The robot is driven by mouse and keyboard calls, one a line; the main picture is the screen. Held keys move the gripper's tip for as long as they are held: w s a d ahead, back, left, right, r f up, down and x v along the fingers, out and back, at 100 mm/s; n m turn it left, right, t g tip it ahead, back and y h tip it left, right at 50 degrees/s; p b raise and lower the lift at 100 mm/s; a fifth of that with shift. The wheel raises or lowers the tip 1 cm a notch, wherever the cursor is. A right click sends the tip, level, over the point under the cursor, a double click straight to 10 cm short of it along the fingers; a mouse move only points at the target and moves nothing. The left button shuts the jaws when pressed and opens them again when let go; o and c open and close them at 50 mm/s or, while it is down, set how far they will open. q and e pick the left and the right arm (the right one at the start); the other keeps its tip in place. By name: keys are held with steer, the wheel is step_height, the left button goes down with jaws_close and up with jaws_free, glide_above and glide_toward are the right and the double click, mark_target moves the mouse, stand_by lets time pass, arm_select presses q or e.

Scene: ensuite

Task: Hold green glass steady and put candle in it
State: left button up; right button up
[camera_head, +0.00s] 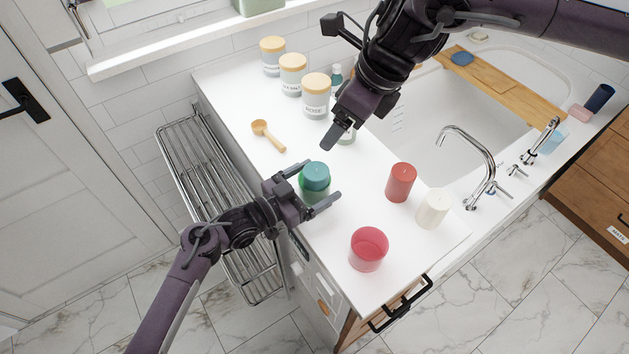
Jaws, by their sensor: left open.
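The green glass (316,198) stands near the counter's front left edge. A teal candle (315,174) shows at its mouth and appears to be inside it, roughly upright. I cannot tell how deep it sits. My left gripper (321,183) is open, its two fingers on either side of the glass. I cannot tell whether they touch it. My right gripper (336,136) is above the counter, behind the glass and apart from the candle. Nothing shows held at its tip, but its jaw opening is unclear from this angle.
A red candle (401,183), a white candle (433,209) and a red glass (368,249) stand to the right. The sink (455,115) and tap (480,160) are at right. A metal rack (205,190) borders the left.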

arm_select(q)
steer(key=shift+a, duration=0.1)
steer(key=v, duration=1.2)
